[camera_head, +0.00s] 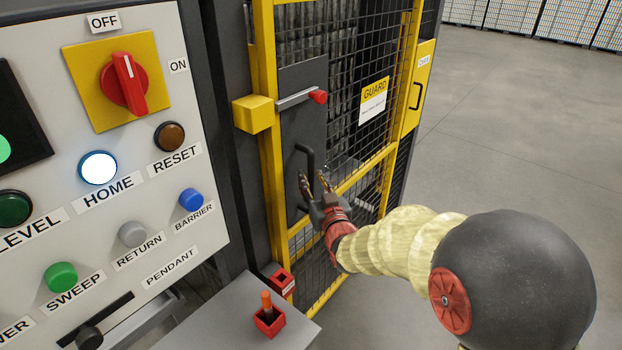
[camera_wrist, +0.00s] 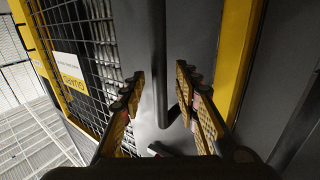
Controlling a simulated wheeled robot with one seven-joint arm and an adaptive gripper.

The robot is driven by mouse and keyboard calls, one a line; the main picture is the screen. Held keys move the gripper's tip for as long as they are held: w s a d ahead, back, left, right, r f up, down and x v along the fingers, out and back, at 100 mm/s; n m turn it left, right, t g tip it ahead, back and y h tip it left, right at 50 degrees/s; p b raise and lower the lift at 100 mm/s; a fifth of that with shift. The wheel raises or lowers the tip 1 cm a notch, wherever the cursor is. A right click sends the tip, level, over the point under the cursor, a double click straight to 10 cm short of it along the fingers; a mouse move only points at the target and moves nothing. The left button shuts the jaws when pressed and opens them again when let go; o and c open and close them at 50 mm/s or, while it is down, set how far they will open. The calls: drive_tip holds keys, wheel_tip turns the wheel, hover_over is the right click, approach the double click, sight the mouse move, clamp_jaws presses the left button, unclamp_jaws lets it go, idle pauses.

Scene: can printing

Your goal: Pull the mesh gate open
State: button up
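The mesh gate (camera_head: 365,172) has a yellow frame, dark wire mesh and a "GUARD" sign; it appears closed against its post. Its dark plate carries a black upright pull handle (camera_head: 310,160), also central in the wrist view (camera_wrist: 157,50). Above the handle is a grey latch bar with a red knob (camera_head: 318,97), lying roughly level toward a yellow block (camera_head: 253,114) on the post. My gripper (camera_head: 313,179) is open at the handle. In the wrist view its fingers (camera_wrist: 158,88) stand either side of the bar, with visible gaps. Contact deeper between them is unclear.
A control panel (camera_head: 120,215) with buttons and a red rotary switch (camera_head: 124,83) fills the left. Below it, a grey shelf (camera_head: 225,315) holds a small red holder (camera_head: 270,322). A yellow box (camera_head: 418,90) is on the gate's right side. Floor (camera_head: 500,150) at right is clear.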

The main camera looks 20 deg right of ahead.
drive_tip(key=shift+w, duration=0.9)
drive_tip(key=shift+c, duration=1.3)
clamp_jaws()
